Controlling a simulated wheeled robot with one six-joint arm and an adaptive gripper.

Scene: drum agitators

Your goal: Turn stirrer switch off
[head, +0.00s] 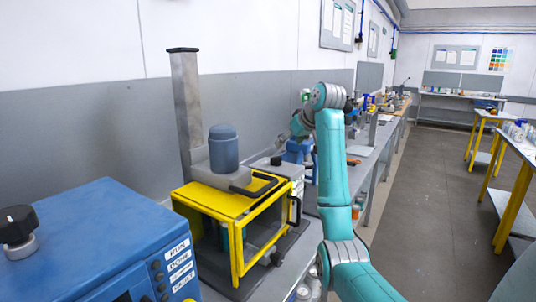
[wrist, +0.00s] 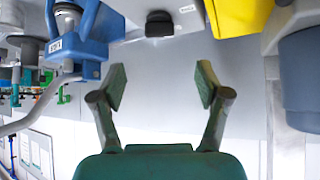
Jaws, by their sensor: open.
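A black knob (wrist: 159,17) on a white box shows at the top of the wrist view, in line with the gap between my fingers and apart from them. In the head view a dark knob (head: 276,161) tops a white box (head: 289,169) just behind the yellow frame. I cannot tell for sure that this is the stirrer switch. My gripper (wrist: 162,78) is open and empty, its fingers spread on both sides. The stirrer has a blue-grey motor (head: 224,148) beside a grey column (head: 186,105); the motor also shows at right in the wrist view (wrist: 303,80).
A yellow frame (head: 215,200) stands under the motor. A blue box (head: 85,245) with another black knob (head: 17,226) and labels is at front left. A blue device (wrist: 88,32) stands left of my fingers in the wrist view. The aisle floor (head: 430,200) at right is clear.

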